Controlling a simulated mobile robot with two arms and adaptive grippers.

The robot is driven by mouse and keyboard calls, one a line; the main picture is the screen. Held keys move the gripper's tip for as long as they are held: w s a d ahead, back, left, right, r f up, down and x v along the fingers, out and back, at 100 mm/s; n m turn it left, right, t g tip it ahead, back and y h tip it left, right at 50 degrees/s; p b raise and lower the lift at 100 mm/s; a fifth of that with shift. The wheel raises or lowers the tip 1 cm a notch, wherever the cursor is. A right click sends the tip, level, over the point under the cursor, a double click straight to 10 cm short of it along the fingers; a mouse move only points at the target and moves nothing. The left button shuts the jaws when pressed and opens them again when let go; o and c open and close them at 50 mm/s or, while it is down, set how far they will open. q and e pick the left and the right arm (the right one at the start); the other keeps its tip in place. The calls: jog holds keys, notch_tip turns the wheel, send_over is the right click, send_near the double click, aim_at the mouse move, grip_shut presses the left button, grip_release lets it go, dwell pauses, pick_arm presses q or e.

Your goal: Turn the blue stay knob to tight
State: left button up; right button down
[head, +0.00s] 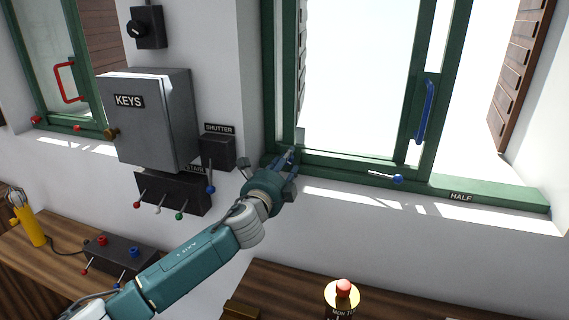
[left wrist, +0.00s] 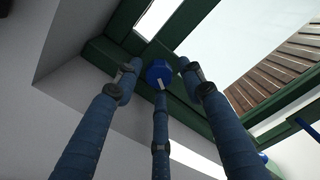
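A blue knob (left wrist: 157,72) with a pale mark on its near edge sits on the green window frame in the left wrist view. My left gripper (left wrist: 160,82) has three blue fingers spread apart, pointing at the knob. Two fingertips are on either side of the knob and the third is below it; I cannot tell whether any touch it. In the head view my left gripper (head: 280,162) is at the lower left corner of the right window, and the knob is largely hidden by the fingers. My right gripper is not in view.
A blue handle (head: 426,110) is on the window sash. The grey KEYS box (head: 150,125), SHUTTER box (head: 217,152) and lever panel (head: 165,193) are left of my gripper.

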pick_arm(q)
jog(key=shift+s, duration=0.1)
jog(key=v, duration=1.1)
jog(key=shift+s, duration=0.35)
jog(key=shift+a, duration=0.1)
